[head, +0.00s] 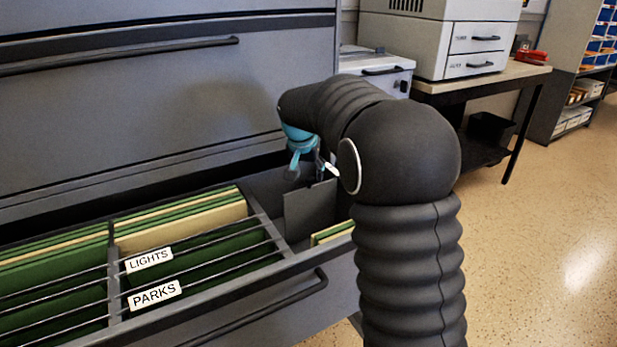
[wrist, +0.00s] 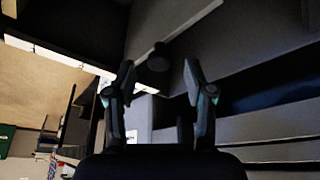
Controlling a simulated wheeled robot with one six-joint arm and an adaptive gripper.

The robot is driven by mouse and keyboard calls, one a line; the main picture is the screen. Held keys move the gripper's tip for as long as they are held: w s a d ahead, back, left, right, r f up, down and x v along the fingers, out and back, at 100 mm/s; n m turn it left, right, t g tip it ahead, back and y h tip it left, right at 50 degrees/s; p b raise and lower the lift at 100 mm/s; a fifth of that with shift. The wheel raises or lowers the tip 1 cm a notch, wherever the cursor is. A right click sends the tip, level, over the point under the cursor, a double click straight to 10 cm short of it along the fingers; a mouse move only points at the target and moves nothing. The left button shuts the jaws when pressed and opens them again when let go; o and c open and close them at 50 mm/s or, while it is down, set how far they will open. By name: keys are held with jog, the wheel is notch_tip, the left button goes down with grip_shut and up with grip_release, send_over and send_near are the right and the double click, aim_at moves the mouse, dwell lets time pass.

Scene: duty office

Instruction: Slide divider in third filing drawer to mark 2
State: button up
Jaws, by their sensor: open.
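The open filing drawer (head: 300,265) crosses the lower part of the head view. A dark grey upright plate, seemingly the divider (head: 310,211), stands in its right-hand section. My gripper (head: 305,172), with teal parts, is just above the plate's top edge, fingers pointing down. Whether it touches the plate is unclear. In the wrist view, my gripper (wrist: 159,78) has its two fingers apart, with nothing clearly held between them. A small dark round part (wrist: 158,58) shows beyond the fingertips. No numbered mark is readable; my arm hides the drawer's right end.
Green and tan folders (head: 180,222) fill the drawer's left sections under dark rods, with LIGHTS (head: 149,260) and PARKS (head: 155,294) labels. A shut drawer (head: 130,110) rises above. A table with a printer (head: 475,45) stands behind at right. The floor (head: 530,230) at right is clear.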

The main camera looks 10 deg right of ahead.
jog(key=shift+x, duration=0.8)
jog(key=shift+c, duration=0.3)
